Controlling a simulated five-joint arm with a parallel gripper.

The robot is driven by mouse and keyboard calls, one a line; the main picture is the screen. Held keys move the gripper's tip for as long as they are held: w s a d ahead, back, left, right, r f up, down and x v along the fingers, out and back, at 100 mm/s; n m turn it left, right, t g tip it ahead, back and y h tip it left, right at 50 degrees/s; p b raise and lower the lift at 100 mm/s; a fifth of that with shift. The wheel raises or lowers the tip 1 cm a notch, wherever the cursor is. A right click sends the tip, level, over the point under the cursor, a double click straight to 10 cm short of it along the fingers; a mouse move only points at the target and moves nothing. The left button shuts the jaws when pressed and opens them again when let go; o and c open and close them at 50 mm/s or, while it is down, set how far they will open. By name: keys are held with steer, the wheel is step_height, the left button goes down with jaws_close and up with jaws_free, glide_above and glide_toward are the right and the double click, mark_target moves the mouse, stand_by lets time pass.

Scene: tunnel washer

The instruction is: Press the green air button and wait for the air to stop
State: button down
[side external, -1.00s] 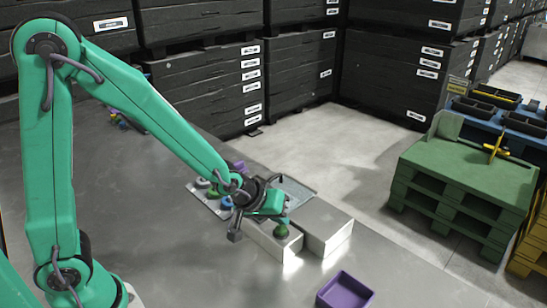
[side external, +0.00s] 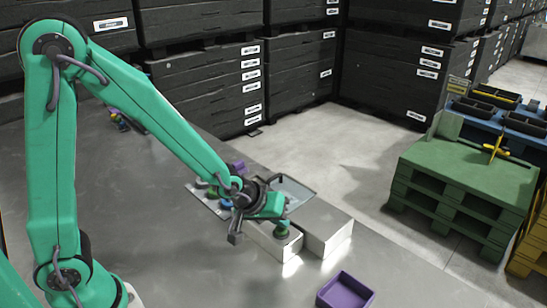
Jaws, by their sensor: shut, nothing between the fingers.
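My gripper (side external: 281,222) is shut and points down at the front end of a pale metal box. The green air button (side external: 282,231) sits on top of that box, directly under my fingertips. The tips appear to touch it, but they overlap it in this view, so I cannot tell how far down the button is. No air flow can be made out.
A second pale box (side external: 326,236) stands close on the right. Behind my gripper are a panel (side external: 200,195) with coloured parts and a shallow basin (side external: 298,190). A purple tray (side external: 345,291) lies in front. The metal table (side external: 180,260) is clear on the left.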

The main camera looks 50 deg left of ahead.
mark_target(279, 230)
steer(key=shift+f, duration=0.35)
stand_by(0.7)
steer(key=shift+r, duration=0.95)
steer(key=shift+r, duration=0.15)
steer(key=shift+r, duration=2.4)
steer(key=shift+s, duration=0.1)
